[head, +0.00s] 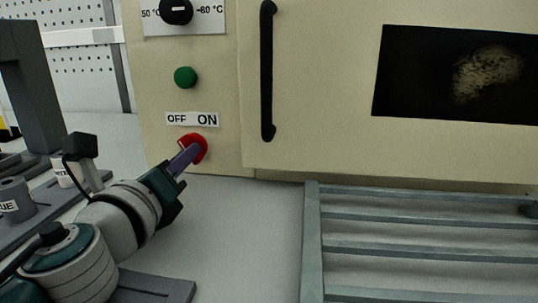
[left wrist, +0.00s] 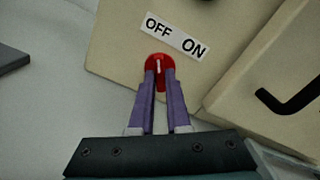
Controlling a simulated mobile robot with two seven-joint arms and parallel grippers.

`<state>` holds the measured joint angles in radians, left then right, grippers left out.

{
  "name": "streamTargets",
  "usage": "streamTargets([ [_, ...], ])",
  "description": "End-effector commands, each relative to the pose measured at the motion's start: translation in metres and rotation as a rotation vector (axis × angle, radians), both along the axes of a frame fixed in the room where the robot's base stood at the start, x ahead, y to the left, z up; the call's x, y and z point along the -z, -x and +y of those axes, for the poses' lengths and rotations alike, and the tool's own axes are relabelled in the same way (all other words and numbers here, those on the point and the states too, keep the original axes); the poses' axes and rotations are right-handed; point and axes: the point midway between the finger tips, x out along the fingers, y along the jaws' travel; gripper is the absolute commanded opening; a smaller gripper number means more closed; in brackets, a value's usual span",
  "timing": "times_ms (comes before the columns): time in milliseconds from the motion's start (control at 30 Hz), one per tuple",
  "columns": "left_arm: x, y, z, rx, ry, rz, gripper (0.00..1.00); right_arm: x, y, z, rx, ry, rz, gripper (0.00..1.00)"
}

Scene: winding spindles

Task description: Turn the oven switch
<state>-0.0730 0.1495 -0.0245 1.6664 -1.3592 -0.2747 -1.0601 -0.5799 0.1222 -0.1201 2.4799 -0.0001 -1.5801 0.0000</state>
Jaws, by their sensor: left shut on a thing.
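The oven switch (head: 199,146) is a red round knob on the cream oven front, below the "OFF ON" label (head: 192,119). In the left wrist view the red switch (left wrist: 157,60) shows a white mark on its grip, between the fingertips. My left gripper (head: 186,156) reaches it from the lower left, its purple fingers shut on the switch. In the left wrist view the two fingers of my left gripper (left wrist: 160,76) lie on either side of the knob's grip, partly hiding it. My right gripper is not in view.
Above the switch are a green button (head: 185,77) and a black temperature dial (head: 176,11). The oven door (head: 330,80) has a black vertical handle (head: 267,70) and a dark window. A grey slatted rack (head: 312,240) lies in front on the right.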

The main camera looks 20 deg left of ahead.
Motion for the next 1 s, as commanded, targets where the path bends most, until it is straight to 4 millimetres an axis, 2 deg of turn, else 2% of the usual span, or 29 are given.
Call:
streamTargets([
  [633,-0.0002,-0.0001,-0.0002,0.0,0.051,-0.012,0.0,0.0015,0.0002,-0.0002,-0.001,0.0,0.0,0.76],
  [667,-0.0002,0.0,-0.0002,0.0,0.051,-0.012,0.17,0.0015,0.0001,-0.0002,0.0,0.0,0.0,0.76],
  [700,-0.0002,-0.0001,-0.0002,0.0,0.051,-0.012,0.22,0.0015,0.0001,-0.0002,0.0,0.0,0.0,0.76],
  [900,-0.0002,0.0,-0.0001,0.0,0.049,-0.012,0.44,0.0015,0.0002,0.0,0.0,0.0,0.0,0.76],
  [1000,-0.0002,0.0,-0.0001,0.0,0.049,-0.012,0.45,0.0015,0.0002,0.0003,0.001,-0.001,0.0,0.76],
])
